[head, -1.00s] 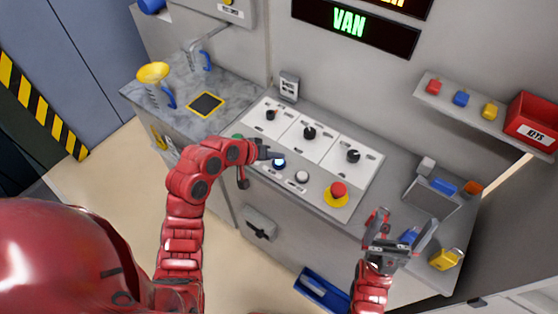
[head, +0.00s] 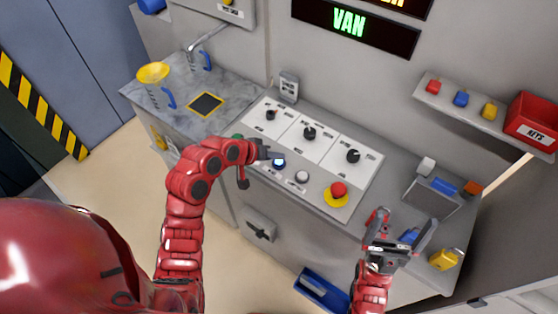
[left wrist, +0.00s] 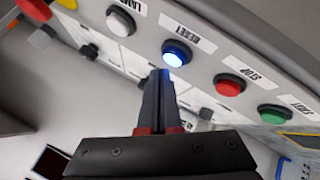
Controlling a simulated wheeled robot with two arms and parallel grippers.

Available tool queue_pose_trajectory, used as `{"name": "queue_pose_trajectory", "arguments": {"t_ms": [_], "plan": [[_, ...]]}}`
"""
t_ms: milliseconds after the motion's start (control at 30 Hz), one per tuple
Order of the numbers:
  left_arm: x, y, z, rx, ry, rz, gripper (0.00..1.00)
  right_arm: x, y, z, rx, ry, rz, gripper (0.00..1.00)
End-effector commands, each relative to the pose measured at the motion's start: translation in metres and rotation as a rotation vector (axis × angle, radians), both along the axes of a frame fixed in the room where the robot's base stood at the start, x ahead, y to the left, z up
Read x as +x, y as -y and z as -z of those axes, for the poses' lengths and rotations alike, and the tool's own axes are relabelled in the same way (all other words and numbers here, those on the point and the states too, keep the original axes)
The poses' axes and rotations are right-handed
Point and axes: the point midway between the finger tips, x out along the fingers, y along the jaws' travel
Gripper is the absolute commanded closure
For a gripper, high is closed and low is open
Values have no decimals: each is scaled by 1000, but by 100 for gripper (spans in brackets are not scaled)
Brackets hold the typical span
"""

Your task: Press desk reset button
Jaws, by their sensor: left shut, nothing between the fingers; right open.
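The reset button (left wrist: 177,53) is a round button with a dark blue ring and a bright white-blue cap, under a label reading RESET in the left wrist view. In the head view the reset button (head: 279,162) sits on the front strip of the desk panel. My left gripper (left wrist: 163,74) is shut and empty, its fingertips right beside the button's cap; whether they touch it I cannot tell. In the head view my left gripper (head: 272,154) partly covers the panel near the button. My right gripper (head: 388,235) is open and empty over the desk's right front.
A white button (head: 302,177) and a red mushroom button on a yellow base (head: 338,191) lie to the right of reset. A red button (left wrist: 229,85) and a green button (left wrist: 274,113) neighbour it. Black knobs (head: 309,133) stand behind on white plates.

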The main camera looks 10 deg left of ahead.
Motion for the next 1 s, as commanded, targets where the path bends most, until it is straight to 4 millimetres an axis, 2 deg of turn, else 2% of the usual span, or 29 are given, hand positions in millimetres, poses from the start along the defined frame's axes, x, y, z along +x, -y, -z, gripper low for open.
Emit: {"name": "queue_pose_trajectory", "arguments": {"t_ms": [300,1000], "plan": [[0,0,9,1,0,-1,100,0,0,6,0,0,0,0],[0,0,12,0,0,0,100,0,0,8,0,0,0,0]]}}
